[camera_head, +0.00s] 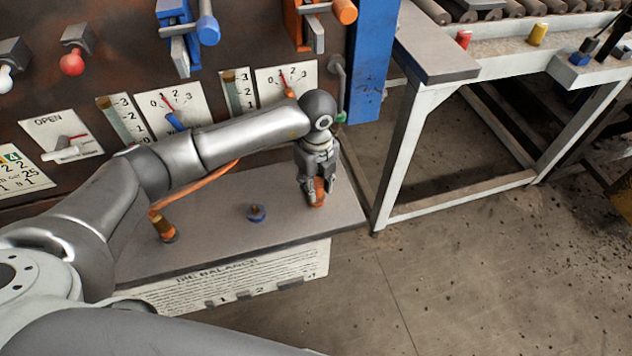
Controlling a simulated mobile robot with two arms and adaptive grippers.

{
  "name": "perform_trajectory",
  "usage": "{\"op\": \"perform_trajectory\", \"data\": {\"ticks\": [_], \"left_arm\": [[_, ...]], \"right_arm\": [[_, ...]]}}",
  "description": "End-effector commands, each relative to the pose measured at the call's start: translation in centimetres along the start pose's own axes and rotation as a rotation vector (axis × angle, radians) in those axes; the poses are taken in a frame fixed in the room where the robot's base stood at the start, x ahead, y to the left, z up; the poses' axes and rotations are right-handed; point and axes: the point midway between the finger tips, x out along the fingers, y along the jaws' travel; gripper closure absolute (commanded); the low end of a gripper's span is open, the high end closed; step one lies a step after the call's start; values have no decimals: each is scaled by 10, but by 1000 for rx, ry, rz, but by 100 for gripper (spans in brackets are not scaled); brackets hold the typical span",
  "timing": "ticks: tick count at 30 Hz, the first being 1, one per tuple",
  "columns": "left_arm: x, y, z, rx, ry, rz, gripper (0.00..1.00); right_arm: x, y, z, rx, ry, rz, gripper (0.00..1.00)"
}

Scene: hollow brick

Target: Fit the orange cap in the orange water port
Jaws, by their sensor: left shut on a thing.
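My left gripper (318,188) points down over the right end of the grey shelf (215,235). It is shut on the orange cap (318,201), which shows between and below the fingers, at or close to the shelf top. I cannot tell whether the cap touches the shelf. An orange hose (190,194) runs down behind my left arm to a brass fitting (162,225) with an orange ring at its foot, on the left part of the shelf. I cannot tell for certain which part is the orange water port. My right gripper is not in view.
The rusty panel behind carries gauges, a blue valve (207,29) and an orange valve (344,11). A blue post (372,60) and a white-legged table (398,150) stand to the right. The floor at front right is clear.

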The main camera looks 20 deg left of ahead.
Motion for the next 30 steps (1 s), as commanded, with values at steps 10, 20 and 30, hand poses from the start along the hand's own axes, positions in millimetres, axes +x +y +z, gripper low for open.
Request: {"op": "perform_trajectory", "data": {"ticks": [10, 20, 30], "left_arm": [[7, 0, 0, 0, 0, 0, 85], [13, 0, 0, 0, 0, 0, 85], [19, 0, 0, 1, 0, 0, 85]], "right_arm": [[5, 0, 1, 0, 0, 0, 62], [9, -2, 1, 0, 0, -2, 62], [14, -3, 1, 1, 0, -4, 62]]}}
